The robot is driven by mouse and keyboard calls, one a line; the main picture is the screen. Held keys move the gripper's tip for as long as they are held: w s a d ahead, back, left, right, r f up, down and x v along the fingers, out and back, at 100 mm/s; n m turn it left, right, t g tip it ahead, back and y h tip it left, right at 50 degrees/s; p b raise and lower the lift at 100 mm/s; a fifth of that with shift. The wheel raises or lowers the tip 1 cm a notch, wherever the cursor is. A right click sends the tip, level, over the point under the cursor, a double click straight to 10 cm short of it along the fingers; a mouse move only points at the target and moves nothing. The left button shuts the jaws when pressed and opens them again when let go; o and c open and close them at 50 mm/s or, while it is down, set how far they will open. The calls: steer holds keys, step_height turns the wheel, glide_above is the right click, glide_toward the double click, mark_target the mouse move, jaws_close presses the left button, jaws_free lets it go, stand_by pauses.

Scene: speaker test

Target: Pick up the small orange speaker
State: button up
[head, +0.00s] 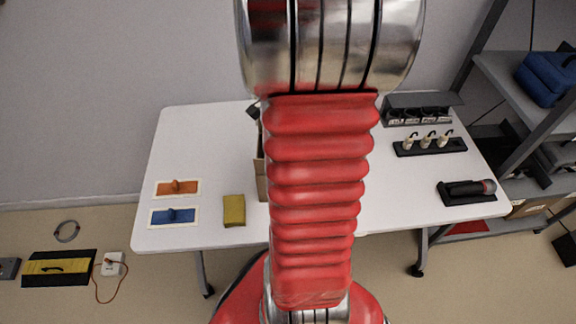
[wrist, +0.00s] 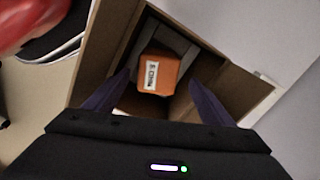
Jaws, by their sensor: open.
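The small orange speaker (wrist: 160,72) shows in the wrist view as an orange block with a white label, inside an open cardboard box (wrist: 235,88). My gripper (wrist: 152,78) is open, its two dark fingers pointing into the box, one on each side of the speaker's lower part in the picture. I cannot tell whether the fingers touch the speaker or how far above it they are. In the head view my red arm hides the speaker, the gripper and most of the box; only the box's left edge (head: 261,165) shows.
The white table (head: 210,140) also holds orange (head: 165,188) and blue (head: 160,217) pieces on plates, a yellow block (head: 234,211), a black strip with plugs (head: 440,146) and a dark tool (head: 468,190). The box walls stand close around my fingers. A grey shelf is at the right.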

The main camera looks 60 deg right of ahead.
steer(key=shift+s+f, duration=0.15)
steer(key=shift+f, duration=2.45)
steer(key=shift+c, duration=0.2)
steer(key=c, duration=1.7)
steer(key=shift+c, duration=0.2)
steer(key=shift+r, duration=0.1)
step_height(320, 180, up, 10)
steer(key=shift+f, duration=0.1)
